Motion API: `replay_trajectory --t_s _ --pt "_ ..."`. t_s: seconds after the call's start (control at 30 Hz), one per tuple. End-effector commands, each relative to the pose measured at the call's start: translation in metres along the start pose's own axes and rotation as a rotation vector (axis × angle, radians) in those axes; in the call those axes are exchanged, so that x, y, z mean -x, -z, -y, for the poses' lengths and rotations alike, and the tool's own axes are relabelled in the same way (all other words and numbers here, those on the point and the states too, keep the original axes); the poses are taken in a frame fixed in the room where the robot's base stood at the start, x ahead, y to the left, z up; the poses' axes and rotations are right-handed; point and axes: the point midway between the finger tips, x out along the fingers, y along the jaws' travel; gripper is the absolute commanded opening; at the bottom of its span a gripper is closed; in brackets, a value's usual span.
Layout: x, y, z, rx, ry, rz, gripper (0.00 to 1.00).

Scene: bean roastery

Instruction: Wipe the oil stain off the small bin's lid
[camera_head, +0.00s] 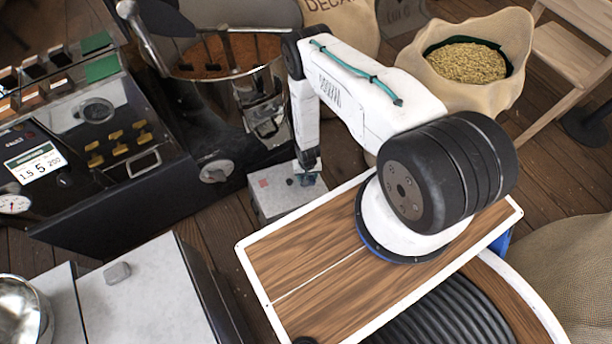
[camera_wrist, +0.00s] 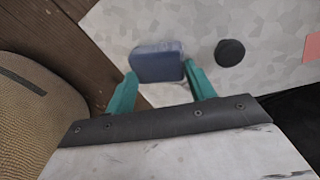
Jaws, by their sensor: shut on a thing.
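The small bin (camera_head: 275,203) is a pale grey box on the floor beside the roaster, in the head view. Its speckled lid (camera_wrist: 200,25) fills the upper part of the wrist view, with a round black knob (camera_wrist: 229,52) and a reddish square (camera_wrist: 312,47). My gripper (camera_head: 310,180) points down over the right part of the lid. In the wrist view, its teal fingers (camera_wrist: 160,72) are shut on a blue-grey pad (camera_wrist: 155,60). The pad is over the lid, left of the knob; I cannot tell whether it touches. I see no clear oil stain; the pad and fingers hide part of the lid.
The roaster's drum (camera_head: 230,58) and control panel (camera_head: 100,125) stand behind and left of the bin. A sack of pale beans (camera_head: 465,95) stands at the back right. At lower left, a grey worktop (camera_head: 150,305) bears a small grey block (camera_head: 117,272) and a metal bowl (camera_head: 22,310).

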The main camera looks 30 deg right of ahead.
Motion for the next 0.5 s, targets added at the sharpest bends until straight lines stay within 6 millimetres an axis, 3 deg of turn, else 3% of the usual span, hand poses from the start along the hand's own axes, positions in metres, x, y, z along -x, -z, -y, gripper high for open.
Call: replay_trajectory --t_s 0.2,0.5 --pt "-0.004 0.010 0.003 0.004 0.003 -0.011 0.11" --pt "-0.001 0.003 0.020 0.010 0.004 -0.012 0.12"
